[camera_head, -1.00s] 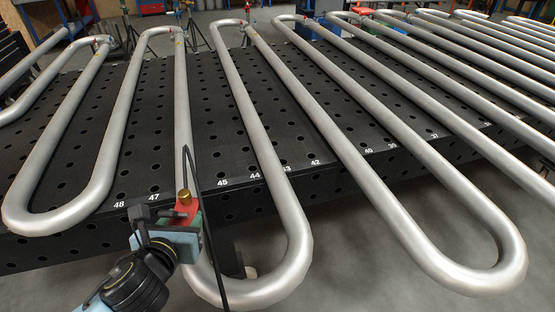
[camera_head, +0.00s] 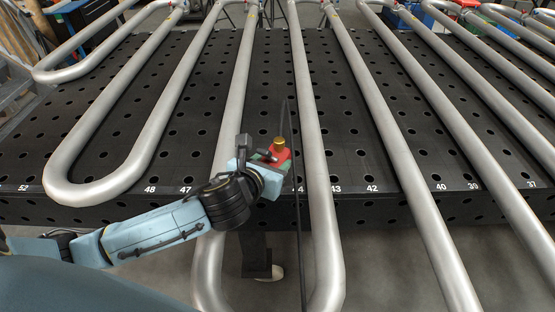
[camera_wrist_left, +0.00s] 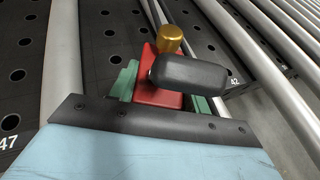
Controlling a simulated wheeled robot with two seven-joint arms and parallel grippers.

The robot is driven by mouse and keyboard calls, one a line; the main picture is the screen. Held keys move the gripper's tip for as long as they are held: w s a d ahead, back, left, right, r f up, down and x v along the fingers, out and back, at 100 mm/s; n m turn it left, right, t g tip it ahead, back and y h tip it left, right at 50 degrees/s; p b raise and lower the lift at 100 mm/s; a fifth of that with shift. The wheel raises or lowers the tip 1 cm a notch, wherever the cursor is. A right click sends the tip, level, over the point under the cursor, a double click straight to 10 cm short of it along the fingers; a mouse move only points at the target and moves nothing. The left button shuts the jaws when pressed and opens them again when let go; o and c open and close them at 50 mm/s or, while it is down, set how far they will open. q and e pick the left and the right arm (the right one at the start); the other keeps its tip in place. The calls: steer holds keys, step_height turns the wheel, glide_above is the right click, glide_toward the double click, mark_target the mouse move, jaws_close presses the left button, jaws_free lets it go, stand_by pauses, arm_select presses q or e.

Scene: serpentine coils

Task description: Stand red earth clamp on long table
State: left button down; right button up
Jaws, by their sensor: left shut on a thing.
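The red earth clamp (camera_head: 281,152) has a brass knob on top and a dark cable running from it. It also shows in the left wrist view (camera_wrist_left: 158,95), with the brass knob up. My left gripper (camera_head: 268,160) is shut on the clamp, and green finger parts show on both sides of it in the wrist view. The clamp is over the front part of the long black perforated table (camera_head: 365,160), between two silver tubes. I cannot tell whether its underside touches the table. My right gripper is not in view.
Silver serpentine tubes (camera_head: 401,150) lie across the table and overhang its front edge. Bare table with holes shows between them. A blue box (camera_head: 412,16) and a red item are at the back right.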

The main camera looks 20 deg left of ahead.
arm_select(q)
steer(key=w+a+r+b, duration=0.1)
steer(key=w+a, duration=0.3)
steer(key=w, duration=0.3)
steer(key=shift+n+y, duration=0.3)
steer(key=f, duration=0.1)
steer(key=f+b, duration=0.1)
steer(key=f, duration=0.1)
steer(key=w+f, duration=0.1)
steer(key=f, duration=0.1)
steer(key=shift+a+f+b, duration=0.25)
steer(key=shift+a+b, duration=0.1)
steer(key=shift+b, duration=0.05)
steer(key=shift+f, duration=0.45)
step_height(320, 180, down, 3)
steer(key=shift+f+b, duration=0.15)
steer(key=shift+b, duration=0.45)
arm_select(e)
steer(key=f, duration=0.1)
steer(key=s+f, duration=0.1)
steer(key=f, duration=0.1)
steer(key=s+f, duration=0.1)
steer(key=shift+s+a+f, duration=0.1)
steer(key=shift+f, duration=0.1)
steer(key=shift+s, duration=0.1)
